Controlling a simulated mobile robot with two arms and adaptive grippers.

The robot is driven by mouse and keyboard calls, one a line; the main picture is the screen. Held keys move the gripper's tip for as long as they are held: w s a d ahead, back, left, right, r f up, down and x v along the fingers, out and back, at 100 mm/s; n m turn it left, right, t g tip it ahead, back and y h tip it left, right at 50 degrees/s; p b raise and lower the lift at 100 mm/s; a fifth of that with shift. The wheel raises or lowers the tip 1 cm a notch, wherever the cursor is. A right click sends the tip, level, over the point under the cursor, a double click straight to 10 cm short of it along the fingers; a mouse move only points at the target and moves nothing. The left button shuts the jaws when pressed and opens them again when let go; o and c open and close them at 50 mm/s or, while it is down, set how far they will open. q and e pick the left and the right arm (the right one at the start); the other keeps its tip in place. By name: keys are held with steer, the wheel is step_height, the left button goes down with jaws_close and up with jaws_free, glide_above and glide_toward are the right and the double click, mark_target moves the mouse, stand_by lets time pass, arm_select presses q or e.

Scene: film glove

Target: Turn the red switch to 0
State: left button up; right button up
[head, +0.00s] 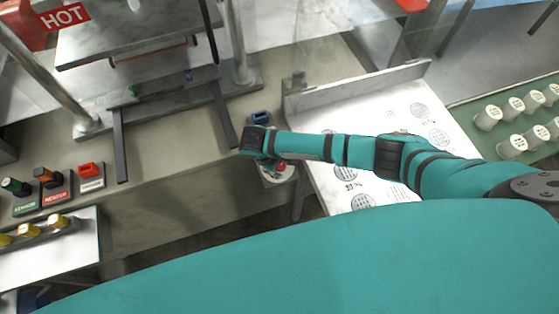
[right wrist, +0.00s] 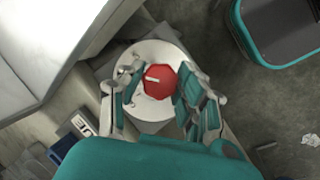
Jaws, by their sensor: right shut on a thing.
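The red switch (right wrist: 163,86) is an octagonal knob with a short white mark, on a round white plate (right wrist: 150,53) in the right wrist view. The mark lies about level in that view, on the knob's left half. In the head view the switch (head: 281,164) is mostly hidden by my right arm. My right gripper (right wrist: 160,88) has its fingers on both sides of the knob and is shut on it. It also shows in the head view (head: 276,166), at the counter's front edge. No readable 0 shows by the knob. My left gripper is not in view.
A metal press with a HOT sign (head: 64,16) is at the back left. Coloured switches (head: 90,171) sit on the counter at left. A green tray of white spools (head: 478,140) is at far right.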

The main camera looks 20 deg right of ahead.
steer(key=n+t+h+p, duration=0.1)
steer(key=n, duration=0.1)
steer(key=n+t+p, duration=0.1)
steer(key=n, duration=0.2)
steer(key=shift+a+r+h, duration=0.1)
steer(key=shift+h, duration=0.3)
steer(key=shift+s+n+t+h+p, duration=0.1)
steer(key=shift+n+t+h+p, duration=0.35)
steer(key=shift+n, duration=0.75)
steer(key=shift+n+t, duration=0.75)
steer(key=shift+n, duration=0.35)
steer(key=o, duration=1.2)
steer(key=shift+c, duration=0.2)
steer(key=v, duration=1.1)
steer(key=shift+s+r, duration=0.25)
steer(key=shift+s, duration=0.05)
